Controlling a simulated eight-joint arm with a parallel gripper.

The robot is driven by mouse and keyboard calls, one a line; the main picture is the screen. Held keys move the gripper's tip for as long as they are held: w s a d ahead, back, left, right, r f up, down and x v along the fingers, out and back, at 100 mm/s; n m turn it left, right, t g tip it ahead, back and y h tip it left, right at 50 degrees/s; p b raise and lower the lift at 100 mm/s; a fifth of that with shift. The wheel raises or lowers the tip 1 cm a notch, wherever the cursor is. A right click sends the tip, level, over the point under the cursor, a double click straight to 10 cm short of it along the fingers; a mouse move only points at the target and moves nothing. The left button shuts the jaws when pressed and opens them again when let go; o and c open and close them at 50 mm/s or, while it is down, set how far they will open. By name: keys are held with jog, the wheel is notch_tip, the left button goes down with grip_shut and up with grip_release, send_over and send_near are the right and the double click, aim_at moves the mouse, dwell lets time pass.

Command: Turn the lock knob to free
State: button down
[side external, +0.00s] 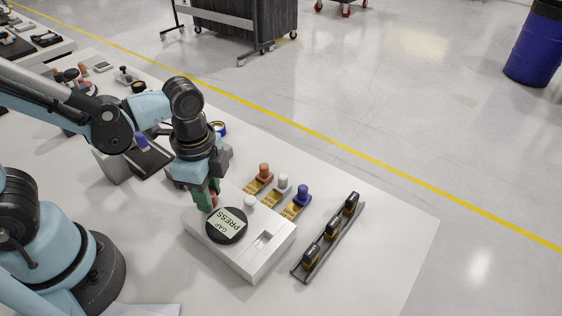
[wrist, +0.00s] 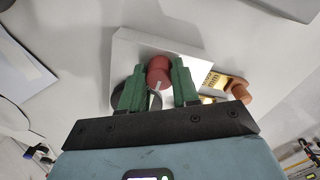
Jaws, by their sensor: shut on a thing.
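My gripper (side external: 207,196) points down at the back left corner of the white fixture box (side external: 222,252). Its green fingers (wrist: 159,75) are shut on a red round knob (wrist: 158,68), which I take to be the lock knob. In the wrist view the knob sits between the fingers, with a short white line near its lower edge. In the side view only a sliver of red shows beside the fingers. A black disc (side external: 213,234) with a label reading "GAP PRESS" lies on the box right beside my gripper. In the wrist view my fingers partly cover the disc.
A dark rack (side external: 316,256) holds black pieces at the right.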

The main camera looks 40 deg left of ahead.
dwell(0.3)
jog(key=c, duration=0.8)
grip_release()
